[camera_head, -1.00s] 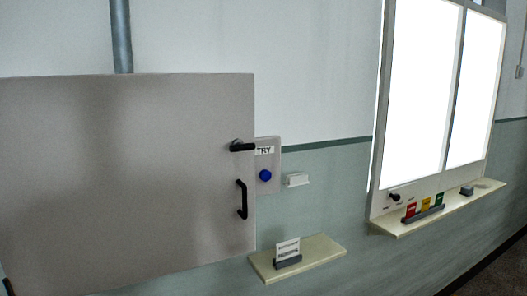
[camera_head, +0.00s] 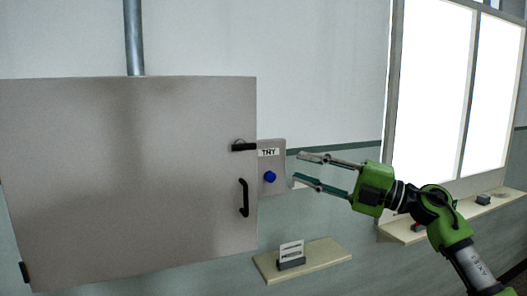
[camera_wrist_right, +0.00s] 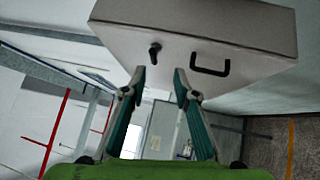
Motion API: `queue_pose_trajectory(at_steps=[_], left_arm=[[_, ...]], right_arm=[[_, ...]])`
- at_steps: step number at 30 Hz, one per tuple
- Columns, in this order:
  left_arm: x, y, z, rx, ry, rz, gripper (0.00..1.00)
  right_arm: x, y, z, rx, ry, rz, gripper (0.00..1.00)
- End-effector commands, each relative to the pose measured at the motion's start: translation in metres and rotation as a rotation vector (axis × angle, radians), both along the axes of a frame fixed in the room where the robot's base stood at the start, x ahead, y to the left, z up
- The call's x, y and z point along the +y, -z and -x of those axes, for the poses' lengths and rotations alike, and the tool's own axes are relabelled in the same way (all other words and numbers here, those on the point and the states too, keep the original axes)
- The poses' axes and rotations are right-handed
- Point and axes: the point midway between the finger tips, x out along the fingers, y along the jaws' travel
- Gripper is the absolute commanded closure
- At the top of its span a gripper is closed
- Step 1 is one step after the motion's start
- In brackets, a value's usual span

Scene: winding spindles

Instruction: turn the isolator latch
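The isolator latch (camera_head: 243,147) is a black lever handle near the upper right edge of the grey cabinet door (camera_head: 130,170). It lies roughly horizontal in the head view. In the right wrist view the latch (camera_wrist_right: 154,52) shows beyond the fingertips, on the cabinet face. My right gripper (camera_head: 297,167) is open and empty, to the right of the latch and apart from it. Its fingers also show in the right wrist view (camera_wrist_right: 160,72), spread, with nothing between them. My left gripper is not in view.
A black pull handle (camera_head: 244,198) is below the latch. A TRY box with a blue button (camera_head: 270,177) is beside the cabinet. A small shelf (camera_head: 325,259) holds a card stand (camera_head: 291,255). A longer shelf (camera_head: 405,234) under the window is partly behind my right arm.

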Motion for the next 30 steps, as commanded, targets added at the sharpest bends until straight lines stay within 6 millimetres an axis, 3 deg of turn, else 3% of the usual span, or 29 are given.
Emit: queue_pose_trajectory(at_steps=[3, 7, 21, 30], left_arm=[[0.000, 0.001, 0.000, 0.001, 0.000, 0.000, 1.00], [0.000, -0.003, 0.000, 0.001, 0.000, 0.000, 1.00], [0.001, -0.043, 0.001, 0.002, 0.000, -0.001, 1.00], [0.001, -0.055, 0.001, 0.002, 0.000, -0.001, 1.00]], right_arm=[[0.004, -0.017, 0.014, -0.043, -0.011, 0.069, 0.72], [0.011, -0.023, 0.014, -0.052, -0.015, 0.083, 0.72], [0.093, -0.039, -0.027, -0.050, -0.016, 0.075, 0.72], [0.124, -0.040, -0.043, -0.050, -0.014, 0.078, 0.72]])
